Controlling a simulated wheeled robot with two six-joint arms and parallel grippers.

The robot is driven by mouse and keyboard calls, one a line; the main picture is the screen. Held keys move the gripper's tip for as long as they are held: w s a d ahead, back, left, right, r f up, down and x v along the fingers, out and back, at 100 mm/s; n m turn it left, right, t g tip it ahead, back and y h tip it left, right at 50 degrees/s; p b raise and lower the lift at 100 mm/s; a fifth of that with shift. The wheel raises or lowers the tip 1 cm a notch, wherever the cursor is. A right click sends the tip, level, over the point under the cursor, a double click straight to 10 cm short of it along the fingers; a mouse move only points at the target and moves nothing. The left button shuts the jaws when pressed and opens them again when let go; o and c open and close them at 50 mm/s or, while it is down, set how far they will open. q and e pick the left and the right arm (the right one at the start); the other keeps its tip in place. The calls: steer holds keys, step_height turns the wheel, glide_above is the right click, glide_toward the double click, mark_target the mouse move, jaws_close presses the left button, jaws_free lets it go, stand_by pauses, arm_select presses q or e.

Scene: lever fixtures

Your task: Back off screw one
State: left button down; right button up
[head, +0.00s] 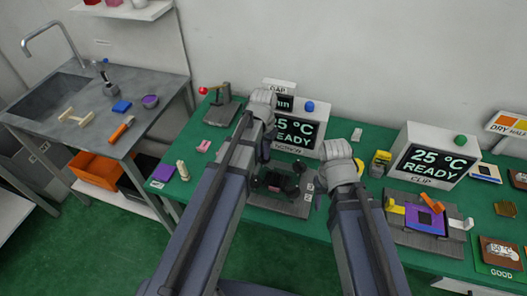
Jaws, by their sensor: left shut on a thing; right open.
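A dark grey fixture plate (298,209) lies on the green bench in front of the left display box. Black round screw knobs (299,167) stand around a dark block with a pink patch in its middle. My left gripper (265,157) points down at the fixture's far left corner. It is shut on what seems to be a screw knob there, mostly hidden by the fingers. I cannot read which knob is numbered one. My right gripper (313,197) is open and empty, to the right of the fixture.
The left display box (312,110) and the clip display box (430,155) both read 25 °C READY. A clip fixture (401,226) with a purple part is at right. A red-knobbed lever stand (222,113) is at left. A sink counter is further left.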

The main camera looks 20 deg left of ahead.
arm_select(q)
steer(key=n, duration=0.4)
steer(key=shift+n, duration=0.3)
steer(key=n, duration=0.3)
steer(key=shift+n, duration=0.4)
steer(key=n, duration=1)
steer(key=shift+n, duration=0.4)
steer(key=n, duration=0.3)
steer(key=shift+n, duration=0.3)
steer(key=n, duration=0.3)
steer(key=shift+n, duration=2.1)
